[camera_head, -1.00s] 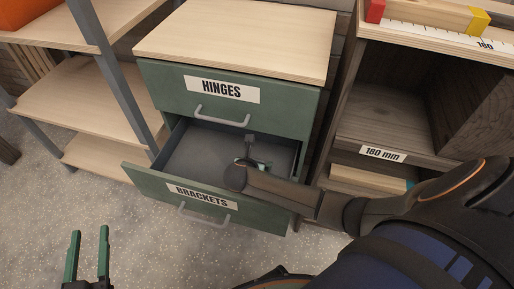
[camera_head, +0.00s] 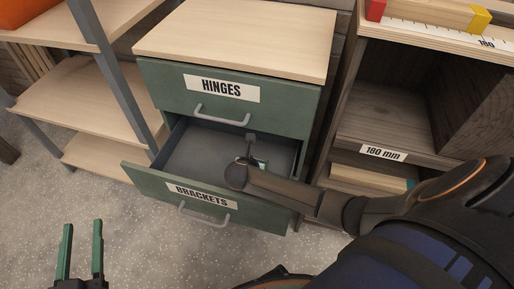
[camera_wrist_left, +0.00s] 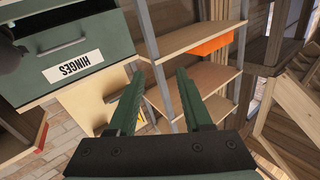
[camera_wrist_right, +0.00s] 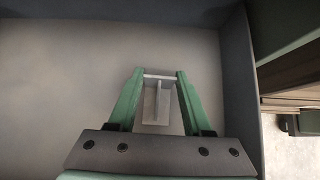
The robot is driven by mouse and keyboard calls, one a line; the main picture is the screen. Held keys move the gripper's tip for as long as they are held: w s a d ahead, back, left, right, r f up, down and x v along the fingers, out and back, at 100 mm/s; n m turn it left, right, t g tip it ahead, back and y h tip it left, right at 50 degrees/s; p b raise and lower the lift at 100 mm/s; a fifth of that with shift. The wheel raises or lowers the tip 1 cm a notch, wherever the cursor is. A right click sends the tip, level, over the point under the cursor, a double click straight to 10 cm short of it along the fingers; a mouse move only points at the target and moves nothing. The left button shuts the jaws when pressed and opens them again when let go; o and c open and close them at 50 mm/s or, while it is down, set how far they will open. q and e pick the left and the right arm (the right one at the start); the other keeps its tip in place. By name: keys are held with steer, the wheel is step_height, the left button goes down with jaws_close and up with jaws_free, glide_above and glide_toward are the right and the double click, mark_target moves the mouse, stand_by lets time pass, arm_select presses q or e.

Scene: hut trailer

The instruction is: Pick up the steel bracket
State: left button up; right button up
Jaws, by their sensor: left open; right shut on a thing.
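The steel bracket (camera_wrist_right: 157,103) is a small grey piece with a flat plate and an upright rib. In the right wrist view it sits between the green fingers of my right gripper (camera_wrist_right: 160,78), which is shut on it.
The closed HINGES drawer (camera_head: 275,108) is just above the open one. A wooden shelf rack (camera_head: 85,95) stands at left. A dark cabinet (camera_head: 395,115) with a 180 mm label stands close at right. Speckled floor is free in front.

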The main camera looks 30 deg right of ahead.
jaws_close()
